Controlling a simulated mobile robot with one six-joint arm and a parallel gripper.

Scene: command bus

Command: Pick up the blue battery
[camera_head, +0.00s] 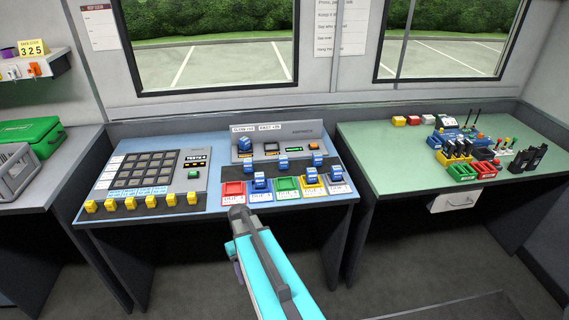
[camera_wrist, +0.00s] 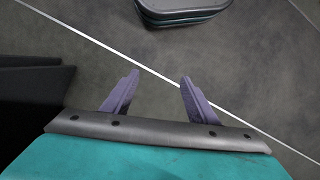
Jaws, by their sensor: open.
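I cannot tell which, if any, is the blue battery. More small blue things (camera_head: 434,142) are on the right desk, too small to identify.
The centre desk (camera_head: 215,214) also holds a keypad panel (camera_head: 153,173) and a row of yellow blocks (camera_head: 132,202). The right green desk (camera_head: 385,157) holds coloured blocks and black radios (camera_head: 527,158). A green case (camera_head: 27,135) is at far left. Dark gaps separate the desks.

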